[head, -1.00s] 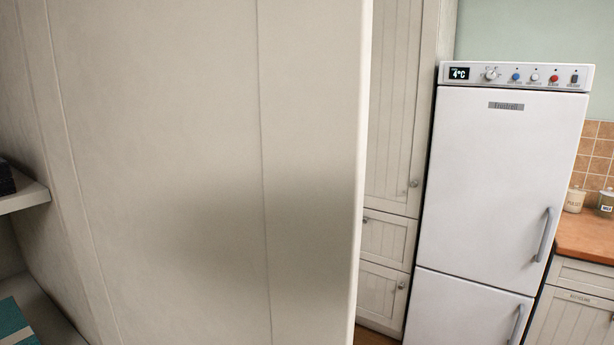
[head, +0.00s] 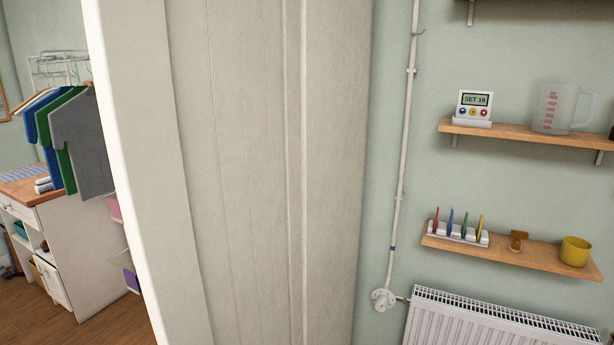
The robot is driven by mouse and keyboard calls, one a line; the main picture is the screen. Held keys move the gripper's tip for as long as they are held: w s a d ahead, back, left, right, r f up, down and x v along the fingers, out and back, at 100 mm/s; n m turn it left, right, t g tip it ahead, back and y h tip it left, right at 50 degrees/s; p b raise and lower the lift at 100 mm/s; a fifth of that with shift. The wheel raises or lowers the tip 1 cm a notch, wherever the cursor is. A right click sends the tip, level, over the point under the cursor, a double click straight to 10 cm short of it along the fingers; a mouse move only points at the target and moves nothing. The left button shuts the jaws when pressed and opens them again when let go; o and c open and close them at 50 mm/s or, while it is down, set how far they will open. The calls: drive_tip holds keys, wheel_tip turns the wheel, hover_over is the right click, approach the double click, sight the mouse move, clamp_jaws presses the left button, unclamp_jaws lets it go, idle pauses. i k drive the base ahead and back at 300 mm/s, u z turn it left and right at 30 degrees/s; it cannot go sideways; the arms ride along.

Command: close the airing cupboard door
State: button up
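A tall cream panelled surface (head: 240,170) with vertical board grooves fills the middle of the head view at close range. It looks like the airing cupboard door, seen from one side. Its bright free edge (head: 120,170) runs down the left, with the room visible beyond it. Its right side reaches the green wall. No handle, latch or cupboard opening shows, so I cannot tell how far the door stands open. Its top and bottom are out of the picture. My gripper is not in view.
Right of the panel are a white vertical pipe (head: 403,150), a radiator (head: 500,325), and two wooden shelves, upper (head: 520,133) and lower (head: 510,258), holding small items. At left, hanging clothes (head: 80,140) and a white cabinet (head: 95,235) stand beyond open wooden floor (head: 85,325).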

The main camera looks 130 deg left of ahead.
sight(198, 102)
drive_tip(key=u, duration=4.15)
